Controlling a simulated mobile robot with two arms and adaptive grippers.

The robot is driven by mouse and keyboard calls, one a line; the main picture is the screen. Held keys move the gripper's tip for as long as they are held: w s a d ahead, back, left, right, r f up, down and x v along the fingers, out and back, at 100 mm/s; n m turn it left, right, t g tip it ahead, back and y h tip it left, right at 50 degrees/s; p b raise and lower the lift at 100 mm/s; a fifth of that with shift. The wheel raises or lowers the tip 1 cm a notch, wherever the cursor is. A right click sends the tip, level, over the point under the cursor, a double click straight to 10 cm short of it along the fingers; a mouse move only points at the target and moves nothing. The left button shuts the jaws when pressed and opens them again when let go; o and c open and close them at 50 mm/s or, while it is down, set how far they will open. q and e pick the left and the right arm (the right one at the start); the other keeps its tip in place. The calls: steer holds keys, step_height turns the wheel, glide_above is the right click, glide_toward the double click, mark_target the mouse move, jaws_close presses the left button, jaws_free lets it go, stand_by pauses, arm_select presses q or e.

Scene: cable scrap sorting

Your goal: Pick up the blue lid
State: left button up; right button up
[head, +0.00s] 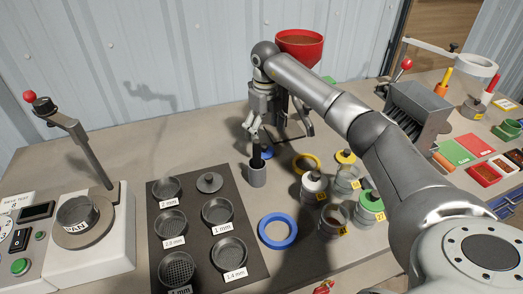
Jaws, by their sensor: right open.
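A small blue disc (268,153), which looks like the blue lid, lies on the table behind a grey cup and is partly hidden by it and by my gripper. My right gripper (260,138) points down just above and in front of it, with its jaws open. The fingertips overlap the grey cup (257,174) and its dark upright handle, so contact is unclear. My left gripper is not in view.
Several jars, one with a yellow lid (345,156) and one with a green lid (371,200), stand right of the cup. A yellow ring (307,163) lies near them. A dark mat (196,255) with sieves is at left.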

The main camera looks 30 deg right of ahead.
mark_target(264, 145)
step_height(264, 145, down, 7)
steer(key=shift+w+a+r+p, duration=0.1)
steer(key=shift+p, duration=0.35)
steer(key=c, duration=0.9)
